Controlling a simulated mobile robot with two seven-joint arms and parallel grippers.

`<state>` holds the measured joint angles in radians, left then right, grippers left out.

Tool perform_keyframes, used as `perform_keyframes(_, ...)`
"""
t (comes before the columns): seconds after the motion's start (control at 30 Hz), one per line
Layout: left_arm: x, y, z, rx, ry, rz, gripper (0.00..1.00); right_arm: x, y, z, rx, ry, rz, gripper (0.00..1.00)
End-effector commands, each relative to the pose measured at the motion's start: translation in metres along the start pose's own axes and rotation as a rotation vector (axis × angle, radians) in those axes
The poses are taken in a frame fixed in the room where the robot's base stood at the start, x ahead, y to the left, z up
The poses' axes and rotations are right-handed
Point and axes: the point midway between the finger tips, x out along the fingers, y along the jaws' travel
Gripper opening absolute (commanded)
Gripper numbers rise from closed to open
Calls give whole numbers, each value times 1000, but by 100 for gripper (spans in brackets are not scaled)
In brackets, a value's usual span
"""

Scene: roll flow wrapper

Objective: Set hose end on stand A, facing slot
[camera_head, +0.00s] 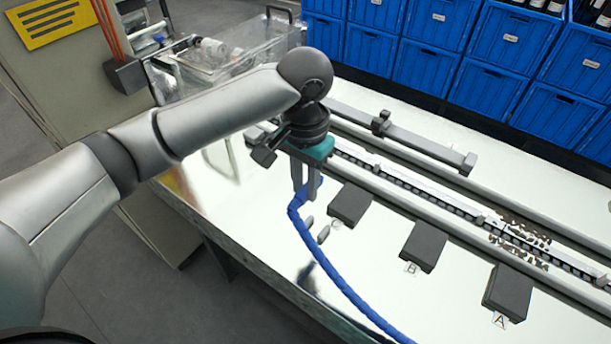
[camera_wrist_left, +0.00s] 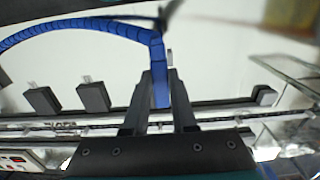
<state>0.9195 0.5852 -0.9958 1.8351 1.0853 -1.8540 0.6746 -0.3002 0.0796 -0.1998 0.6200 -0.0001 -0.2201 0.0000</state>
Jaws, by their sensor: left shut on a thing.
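My left gripper (camera_head: 305,193) is shut on the end of the blue hose (camera_head: 330,266), above the shiny table near its left end. In the left wrist view the hose (camera_wrist_left: 85,32) arcs to the left from its end between my left fingers (camera_wrist_left: 160,88). Stand A (camera_head: 507,292) is a dark grey block at the lower right with a label "A" (camera_head: 500,320) in front. The gripper is well to the left of it. I cannot make out a slot on stand A. My right gripper is not in view.
Stand B (camera_head: 424,246) and another dark block (camera_head: 350,204) stand between my gripper and stand A. A long conveyor rail (camera_head: 440,209) runs behind the stands, with small dark pieces (camera_head: 520,240) on it. Blue crates (camera_head: 480,79) line the back.

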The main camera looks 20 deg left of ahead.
Motion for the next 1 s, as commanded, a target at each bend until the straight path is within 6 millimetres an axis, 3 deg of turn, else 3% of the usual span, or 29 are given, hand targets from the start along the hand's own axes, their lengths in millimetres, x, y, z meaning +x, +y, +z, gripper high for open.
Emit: perform_keyframes(1.0, 102, 1, 0, 1, 0, 2, 0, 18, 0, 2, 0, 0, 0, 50)
